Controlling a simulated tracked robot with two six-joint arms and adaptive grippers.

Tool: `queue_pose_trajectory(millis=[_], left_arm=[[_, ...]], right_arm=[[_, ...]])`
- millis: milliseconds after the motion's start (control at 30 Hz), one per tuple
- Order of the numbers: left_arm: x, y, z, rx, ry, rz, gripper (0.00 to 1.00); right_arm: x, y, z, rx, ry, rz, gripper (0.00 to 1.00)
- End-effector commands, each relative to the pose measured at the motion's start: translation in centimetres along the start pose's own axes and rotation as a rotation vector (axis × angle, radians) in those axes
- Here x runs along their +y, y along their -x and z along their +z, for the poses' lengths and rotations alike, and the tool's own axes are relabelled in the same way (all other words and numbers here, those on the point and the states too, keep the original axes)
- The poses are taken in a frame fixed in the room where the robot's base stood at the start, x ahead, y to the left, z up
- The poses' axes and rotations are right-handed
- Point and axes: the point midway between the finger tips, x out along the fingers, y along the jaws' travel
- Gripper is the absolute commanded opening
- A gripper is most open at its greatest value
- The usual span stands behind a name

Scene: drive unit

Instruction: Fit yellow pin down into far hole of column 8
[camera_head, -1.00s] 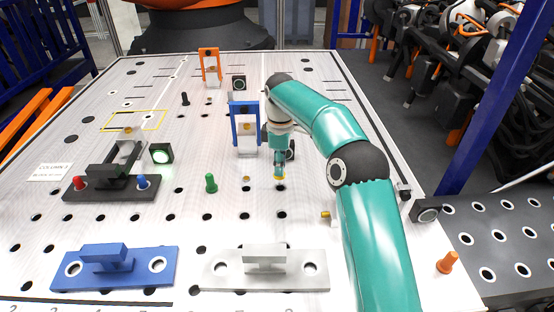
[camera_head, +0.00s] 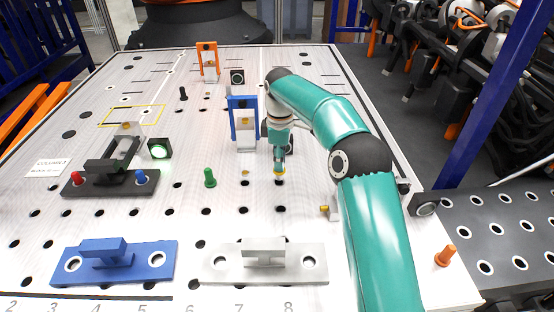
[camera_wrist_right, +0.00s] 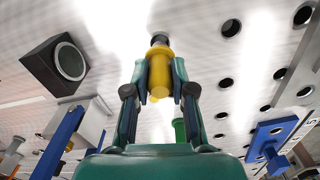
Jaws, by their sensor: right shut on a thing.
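In the head view my right gripper (camera_head: 279,168) points down over the white perforated table (camera_head: 180,235). It is shut on the yellow pin (camera_head: 280,175), whose lower end shows just above a dark hole in line with the printed 8. In the right wrist view my right gripper (camera_wrist_right: 159,92) has the yellow pin (camera_wrist_right: 159,72) between its two fingers. A dark round spot (camera_wrist_right: 160,38) shows right at the pin's far end; I cannot tell whether the pin has entered it. Another column 8 hole (camera_head: 280,209) lies nearer, open. My left gripper is out of view.
A blue upright frame (camera_head: 243,104) stands just left of my right gripper. A green pin (camera_head: 209,178) stands further left. Nearer are a silver handled plate (camera_head: 222,262) and a blue handled plate (camera_head: 160,262). An orange pin (camera_head: 445,256) stands at the right.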

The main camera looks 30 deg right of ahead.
Motion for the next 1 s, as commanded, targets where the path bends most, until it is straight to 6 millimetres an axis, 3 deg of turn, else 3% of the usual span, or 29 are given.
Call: queue_pose_trajectory(millis=[1000], left_arm=[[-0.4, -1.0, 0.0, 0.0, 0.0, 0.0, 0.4]], right_arm=[[0.2, -2.5, -0.1, 0.003, 0.0, -0.001, 0.0]])
